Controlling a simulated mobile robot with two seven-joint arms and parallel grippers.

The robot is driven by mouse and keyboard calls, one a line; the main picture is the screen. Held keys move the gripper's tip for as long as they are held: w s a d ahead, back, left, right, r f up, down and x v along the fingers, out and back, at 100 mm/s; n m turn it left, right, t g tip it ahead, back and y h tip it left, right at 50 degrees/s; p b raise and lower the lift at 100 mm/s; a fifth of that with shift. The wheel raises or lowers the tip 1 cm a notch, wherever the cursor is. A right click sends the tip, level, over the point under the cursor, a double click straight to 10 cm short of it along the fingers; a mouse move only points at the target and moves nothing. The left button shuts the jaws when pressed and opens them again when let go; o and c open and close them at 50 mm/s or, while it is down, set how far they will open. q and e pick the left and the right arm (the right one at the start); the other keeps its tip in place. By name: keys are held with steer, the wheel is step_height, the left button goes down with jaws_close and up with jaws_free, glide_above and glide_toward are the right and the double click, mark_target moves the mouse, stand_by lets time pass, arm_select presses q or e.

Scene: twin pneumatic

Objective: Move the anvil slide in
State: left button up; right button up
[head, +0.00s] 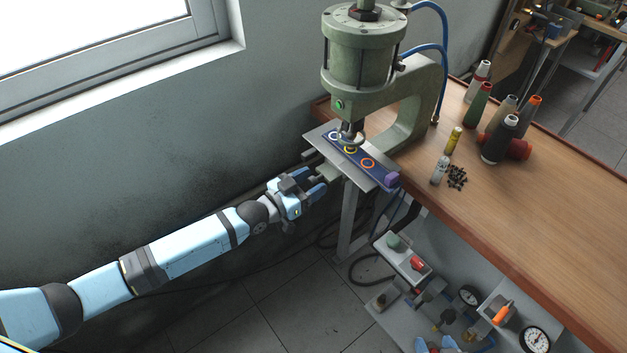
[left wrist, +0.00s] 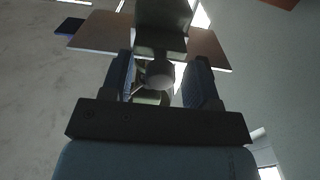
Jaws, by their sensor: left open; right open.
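In the head view the anvil slide, a dark blue strip (head: 379,172) with white, yellow and orange rings, lies on a grey metal plate (head: 318,133) under the press head (head: 350,133). My left gripper (head: 318,180) is open at the plate's left front side, beside a pale block. In the left wrist view a round grey knob (left wrist: 159,75) shows between the open fingers, without clear contact. My right gripper (head: 436,345) shows only its open blue fingertips at the bottom edge, below the control panel and away from the slide.
The green press (head: 410,105) stands on the wooden bench (head: 545,200). Thread spools (head: 478,105), small bottles and dark studs (head: 457,177) are on the bench. A control panel (head: 400,262) with buttons and gauges is below its front edge. The wall is close behind my left arm.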

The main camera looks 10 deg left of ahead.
arm_select(q)
steer(key=b+v, duration=0.1)
steer(key=v, duration=1.1)
steer(key=shift+s+a, duration=0.25)
steer(key=s+d+f+n+g+y+p, duration=0.1)
steer(key=s+f+n+y+p, duration=0.1)
steer(key=s, duration=0.6)
steer(key=s+d+f+n+g+y+p, duration=0.1)
steer(key=s+f+y+p, duration=0.3)
steer(key=s, duration=0.5)
steer(key=shift+s+d+f+n+g+y+p, duration=0.25)
steer(key=shift+n+g+y+p, duration=0.15)
steer(key=shift+n+g+y, duration=0.35)
steer(key=shift+r, duration=0.1)
steer(key=shift+w, duration=0.1)
